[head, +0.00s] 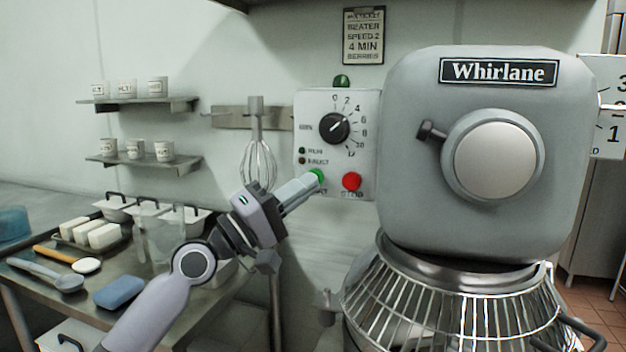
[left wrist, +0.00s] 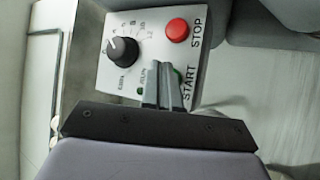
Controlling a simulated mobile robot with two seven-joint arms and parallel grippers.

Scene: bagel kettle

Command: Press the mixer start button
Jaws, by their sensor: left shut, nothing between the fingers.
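The grey Whirlane mixer (head: 400,150) stands at the right in the head view, with a light control panel (head: 312,112) on its left side. The panel has a dial, a red stop button (head: 352,181) and a green start button (head: 317,175) at its lower left. My left gripper (head: 312,182) is shut and empty, its fingertips at the green button and covering part of it. In the left wrist view, the shut fingers (left wrist: 168,70) reach to the panel beside the START label, with a sliver of green (left wrist: 179,74) beside them. Whether they touch the button, I cannot tell. My right gripper is not visible.
A wire guard (head: 450,305) covers the bowl under the mixer head. A whisk (head: 258,160) hangs left of the panel. A metal table (head: 30,262) at the left holds trays, tubs, a spoon and a blue sponge (head: 120,291). Wall shelves (head: 140,104) hold several cups.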

